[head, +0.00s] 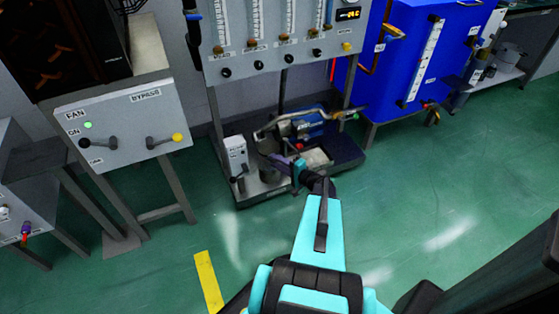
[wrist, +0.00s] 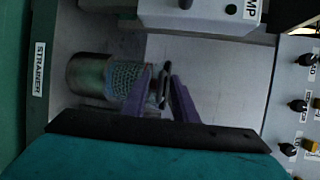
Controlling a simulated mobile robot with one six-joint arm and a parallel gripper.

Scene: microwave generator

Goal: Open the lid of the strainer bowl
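The strainer bowl (wrist: 88,76) is a metal cylinder lying on its side in the wrist view, with a mesh section (wrist: 127,78) at its right end. A thin dark disc-like part, seemingly the lid with its handle (wrist: 164,86), stands at the mesh end. My gripper (wrist: 163,75) has its two purple fingers apart, one on each side of this part. The left finger overlaps the mesh in the picture. I cannot tell whether either finger touches the lid. In the head view my gripper (head: 298,168) reaches low over the rig's base, and hides part of the strainer area.
A STRAINER label (wrist: 39,68) marks the base edge. A pump box (wrist: 200,14) stands close by; it also shows in the head view (head: 236,153). Pipes and a blue pump (head: 308,127) lie behind my gripper. A blue tank (head: 415,50) stands right. Green floor in front is clear.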

